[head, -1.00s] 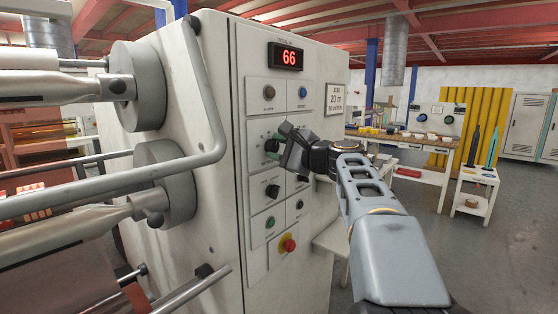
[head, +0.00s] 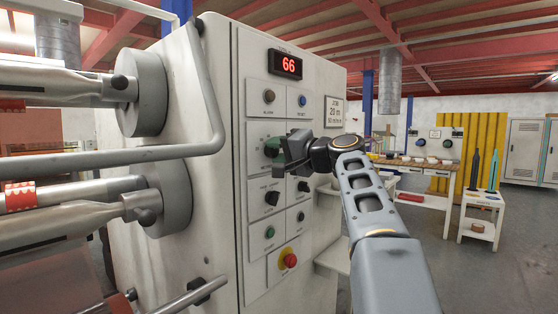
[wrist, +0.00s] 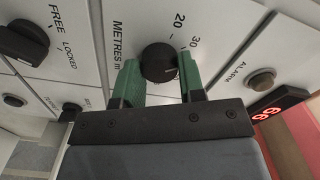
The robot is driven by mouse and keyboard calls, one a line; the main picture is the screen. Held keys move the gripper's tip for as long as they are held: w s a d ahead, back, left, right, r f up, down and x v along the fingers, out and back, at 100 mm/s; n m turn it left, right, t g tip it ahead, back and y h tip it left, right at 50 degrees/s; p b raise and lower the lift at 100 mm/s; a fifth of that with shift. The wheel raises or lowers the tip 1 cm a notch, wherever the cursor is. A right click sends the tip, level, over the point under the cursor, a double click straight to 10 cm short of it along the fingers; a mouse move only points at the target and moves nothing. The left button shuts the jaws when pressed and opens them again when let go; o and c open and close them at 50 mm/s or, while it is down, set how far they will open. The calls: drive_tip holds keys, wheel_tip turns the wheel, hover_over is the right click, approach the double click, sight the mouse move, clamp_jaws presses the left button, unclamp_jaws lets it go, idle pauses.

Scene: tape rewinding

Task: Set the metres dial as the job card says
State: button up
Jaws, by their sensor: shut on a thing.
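The metres dial (wrist: 158,62) is a black round knob on a white plate marked "METRES m", with 20 and 30 readable beside it. Its pointer is hard to make out. My gripper (wrist: 160,80) has its green fingers on both sides of the knob, shut on it. In the head view my gripper (head: 279,150) is against the panel and hides most of this dial. The job card (head: 334,112) is on the right of the cabinet face; it appears to read 20 m, with a smaller line that is hard to read.
A red display (head: 285,64) shows 66. A black FREE/LOCKED selector (wrist: 24,42) is beside the metres plate. The red stop button (head: 290,260) is low on the panel. Rollers (head: 60,85) and a bent rail are at the left.

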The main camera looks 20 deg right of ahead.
drive_tip(key=n+b, duration=0.2)
drive_tip(key=n, duration=0.2)
drive_tip(key=shift+f+n, duration=0.15)
drive_tip(key=shift+n, duration=0.15)
drive_tip(key=shift+n+b, duration=1)
drive_tip(key=shift+n, duration=1.2)
drive_tip(key=o, duration=0.9)
drive_tip(key=v, duration=1.3)
drive_tip(key=shift+s+d, duration=0.1)
drive_tip(key=shift+s, duration=0.3)
